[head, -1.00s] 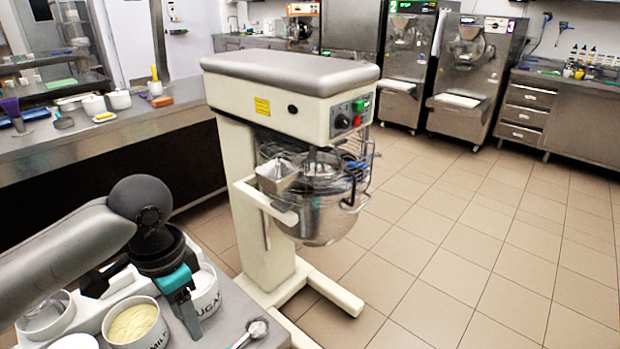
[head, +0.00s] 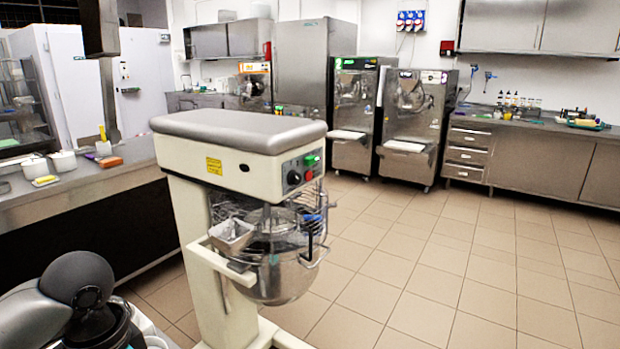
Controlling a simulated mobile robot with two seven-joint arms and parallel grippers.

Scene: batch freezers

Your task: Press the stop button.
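A cream planetary mixer (head: 190,165) with a grey top stands in front of me in the head view. Its front panel carries a black dial (head: 293,178), a green button (head: 311,160) and, just below the green one, a small red button (head: 308,174). No lettering on these buttons is readable. My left arm's dark wrist shows at the bottom left, well apart from the panel. Its gripper fingers are out of view below the picture edge. My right arm and gripper are not in view.
A steel bowl (head: 284,277) and wire guard sit under the mixer head. Two batch freezers (head: 352,152) (head: 408,168) stand at the back. A steel counter (head: 75,185) runs along the left. The tiled floor (head: 430,270) on the right is clear.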

